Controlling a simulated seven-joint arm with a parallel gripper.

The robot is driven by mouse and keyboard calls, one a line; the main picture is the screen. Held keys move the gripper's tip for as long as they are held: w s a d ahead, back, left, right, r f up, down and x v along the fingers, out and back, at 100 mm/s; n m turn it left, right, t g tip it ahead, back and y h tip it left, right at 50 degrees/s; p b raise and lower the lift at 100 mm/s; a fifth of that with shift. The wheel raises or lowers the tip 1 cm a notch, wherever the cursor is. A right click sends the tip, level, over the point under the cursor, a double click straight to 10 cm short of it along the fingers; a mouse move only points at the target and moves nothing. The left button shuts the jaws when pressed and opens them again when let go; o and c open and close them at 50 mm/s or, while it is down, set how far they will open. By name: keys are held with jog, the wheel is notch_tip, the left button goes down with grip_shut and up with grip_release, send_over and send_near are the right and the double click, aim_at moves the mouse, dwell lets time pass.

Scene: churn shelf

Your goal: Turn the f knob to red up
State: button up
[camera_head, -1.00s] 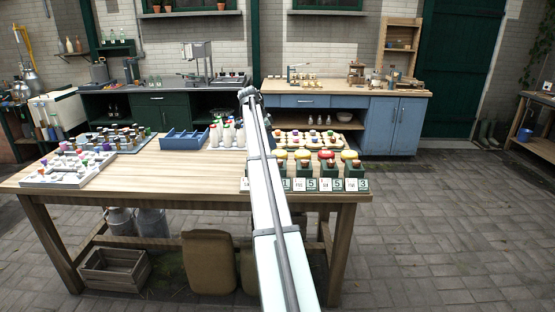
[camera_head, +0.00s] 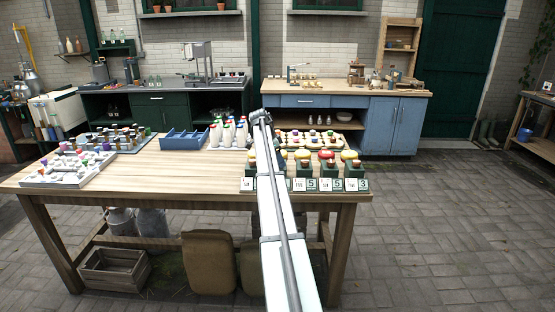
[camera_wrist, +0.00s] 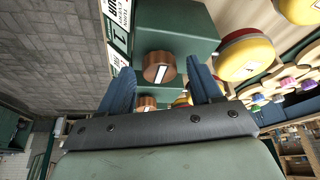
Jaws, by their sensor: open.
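In the head view a row of dark green boxes (camera_head: 326,170) with white number labels and red and yellow domed tops stands at the table's right front; my arm covers part of it. In the wrist view a brown round knob (camera_wrist: 159,67) with a white bar mark sits on a green box (camera_wrist: 176,30). A second brown knob (camera_wrist: 146,103) shows beyond it. My gripper (camera_wrist: 160,70) is open, with its blue fingers to either side of the nearer knob; contact cannot be told. No red mark is visible on either knob. I cannot tell which knob is f.
A red-and-yellow dome (camera_wrist: 246,54) and another yellow dome lie right of the knob in the wrist view. In the head view white bottles (camera_head: 228,134), a blue crate (camera_head: 185,140) and a grey tray (camera_head: 50,179) stand on the table. The middle of the tabletop is clear.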

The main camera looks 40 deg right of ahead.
jog(key=shift+c, duration=0.3)
jog(key=c, duration=1)
jog(key=n, duration=0.2)
jog(key=n+t, duration=0.1)
jog(key=n, duration=0.1)
jog(key=shift+s+a+n+t, duration=0.1)
jog(key=shift+s+n+t, duration=0.1)
jog(key=shift+n+t, duration=0.1)
jog(key=n+t, duration=0.1)
jog(key=n, duration=0.3)
jog(key=shift+s+t, duration=0.1)
jog(key=shift+t, duration=0.3)
jog(key=n, duration=0.2)
jog(key=n+t, duration=0.1)
jog(key=n, duration=0.2)
jog(key=shift+d+t+y, duration=0.2)
jog(key=shift+t+y, duration=0.1)
jog(key=shift+y, duration=0.1)
jog(key=shift+s+n+t+y, duration=0.1)
jog(key=shift+n+t+y, duration=0.4)
jog(key=shift+n, duration=1.6)
jog(key=shift+y, duration=0.3)
